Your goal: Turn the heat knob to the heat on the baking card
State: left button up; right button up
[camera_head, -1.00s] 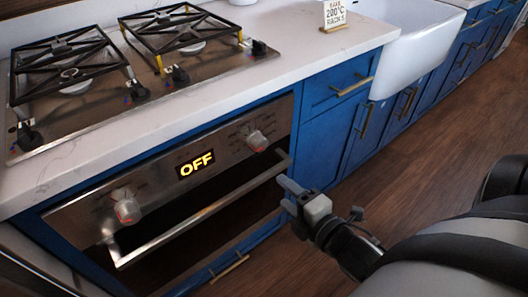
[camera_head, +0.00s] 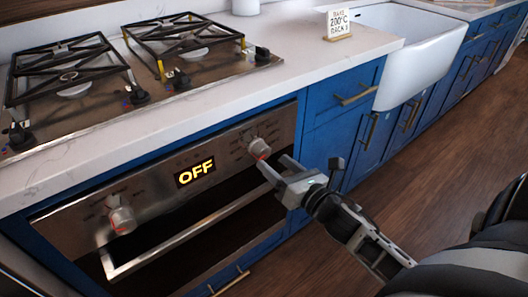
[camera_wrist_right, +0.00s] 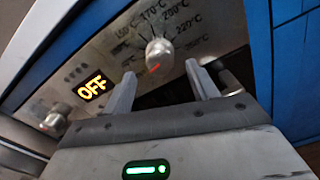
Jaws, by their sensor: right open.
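The heat knob (camera_head: 259,148) is on the right of the oven's steel front panel. In the right wrist view the knob (camera_wrist_right: 159,54) is ringed by printed temperatures, including 170, 200 and 220°C, and its red mark is at its lower side. The baking card (camera_head: 338,22) stands on the counter and reads 200°C and what looks like RACK 3. My right gripper (camera_head: 273,163) is open and empty just in front of and below the knob. In the wrist view the knob shows beyond and between the two fingers (camera_wrist_right: 160,80), apart from them. My left gripper is out of view.
The oven display (camera_head: 195,170) reads OFF. A second knob (camera_head: 122,220) is on the panel's left. The gas hob (camera_head: 100,110) and white sink (camera_head: 420,50) are above and behind.

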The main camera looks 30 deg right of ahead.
aim_at(265, 155)
jog(key=shift+w+a, duration=0.2)
jog(key=shift+w, duration=2.55)
jog(key=c, duration=1)
